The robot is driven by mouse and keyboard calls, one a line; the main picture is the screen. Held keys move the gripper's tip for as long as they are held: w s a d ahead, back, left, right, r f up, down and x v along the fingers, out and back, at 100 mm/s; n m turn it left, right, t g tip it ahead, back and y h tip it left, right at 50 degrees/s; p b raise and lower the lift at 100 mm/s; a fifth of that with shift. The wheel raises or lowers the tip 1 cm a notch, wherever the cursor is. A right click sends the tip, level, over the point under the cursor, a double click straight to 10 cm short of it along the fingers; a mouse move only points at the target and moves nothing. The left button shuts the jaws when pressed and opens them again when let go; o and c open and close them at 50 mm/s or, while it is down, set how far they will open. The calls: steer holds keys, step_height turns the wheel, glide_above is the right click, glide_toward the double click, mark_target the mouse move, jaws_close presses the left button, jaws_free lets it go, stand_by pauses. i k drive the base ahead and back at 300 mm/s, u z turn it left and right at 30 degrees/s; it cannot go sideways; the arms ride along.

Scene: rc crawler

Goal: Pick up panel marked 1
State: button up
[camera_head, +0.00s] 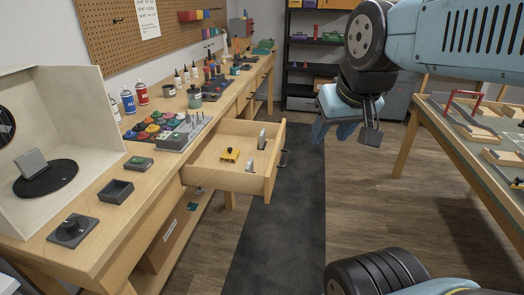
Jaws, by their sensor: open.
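No panel with a readable 1 shows; markings are too small to tell. A small grey upright panel (31,164) stands on a black round plate (46,178) inside the pale booth at the left. The open drawer (226,180) holds a yellow piece (230,155) and two small grey upright pieces, one at the back (262,138) and one at the front (249,165). I cannot tell whether any is the panel. My gripper (347,131) is open and empty, hanging above the floor to the right of the drawer, well apart from it.
The long workbench (95,225) at the left carries a dark square tray (115,191), a knob box (72,231), a board of coloured knobs (155,126) and several bottles. Another table (415,125) stands at the right. The dark floor mat (290,215) between them is clear.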

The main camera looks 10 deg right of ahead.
mark_target(263, 143)
steer(key=z, duration=0.1)
steer(key=k, duration=0.25)
steer(key=z, duration=1.1)
steer(key=i, duration=2.05)
steer(key=u, duration=1.25)
steer(key=i, duration=0.6)
steer(key=z, duration=0.1)
